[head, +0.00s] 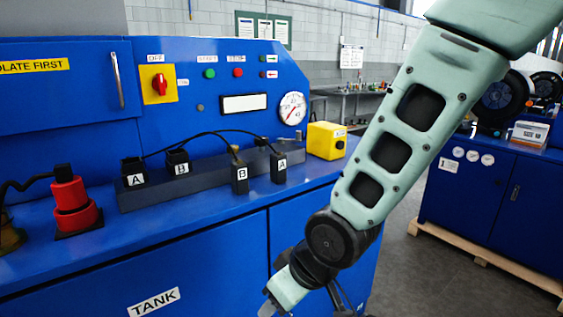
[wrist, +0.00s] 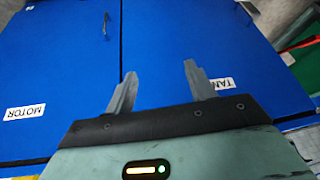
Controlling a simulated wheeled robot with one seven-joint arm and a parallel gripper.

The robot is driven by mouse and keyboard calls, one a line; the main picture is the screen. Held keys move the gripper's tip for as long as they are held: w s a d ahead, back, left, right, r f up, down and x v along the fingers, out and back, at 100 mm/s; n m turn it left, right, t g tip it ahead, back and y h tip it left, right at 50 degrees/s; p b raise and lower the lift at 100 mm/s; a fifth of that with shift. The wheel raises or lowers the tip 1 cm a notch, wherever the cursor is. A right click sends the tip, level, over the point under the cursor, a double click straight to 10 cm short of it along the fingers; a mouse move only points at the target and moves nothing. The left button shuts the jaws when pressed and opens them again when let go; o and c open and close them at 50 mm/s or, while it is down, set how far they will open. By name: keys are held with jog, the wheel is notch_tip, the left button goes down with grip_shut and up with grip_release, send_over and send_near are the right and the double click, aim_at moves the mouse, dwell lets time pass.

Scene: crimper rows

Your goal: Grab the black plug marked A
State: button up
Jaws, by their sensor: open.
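A black plug marked A (head: 279,167) hangs at the right end of a dark rail (head: 200,180) on the blue bench, in the head view. A black plug marked B (head: 240,177) hangs just left of it. Black blocks marked A (head: 133,174) and B (head: 178,163) sit at the rail's left part. Thin black cables arch between the two groups; which joins which is unclear. My gripper (head: 272,306) is low in front of the bench, below and apart from the plugs. In the wrist view my gripper (wrist: 157,75) has its fingers spread with nothing between; no plug shows there.
A yellow box (head: 326,141) stands right of the rail. A red connector (head: 73,205) stands at left. The blue control panel (head: 215,75) rises behind. The wrist view faces blue doors labelled MOTOR (wrist: 24,112) and TANK (wrist: 222,84). Space in front of the bench is free.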

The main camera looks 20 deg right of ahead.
jog(key=w+d+r+m+t+p, duration=0.1)
jog(key=w+d+r+t+p, duration=0.15)
jog(key=w+p, duration=0.35)
jog(key=m+t+y+p, duration=0.1)
jog(key=t+y, duration=0.2)
jog(key=t, duration=0.7)
send_near(274, 159)
jog(key=w+p, duration=0.1)
jog(key=w, duration=0.2)
jog(key=w+p, duration=0.2)
jog(key=w, duration=0.1)
jog(key=shift+w+a+f, duration=0.15)
jog(key=shift+w+f, duration=0.05)
jog(key=p+x, duration=0.3)
jog(key=x, duration=0.2)
jog(key=shift+a+f, duration=0.15)
jog(key=shift+a, duration=0.05)
jog(key=shift+w+a+f, duration=0.1)
jog(key=shift+w+f, duration=0.05)
jog(key=shift+w, duration=0.3)
jog(key=c, duration=1.1)
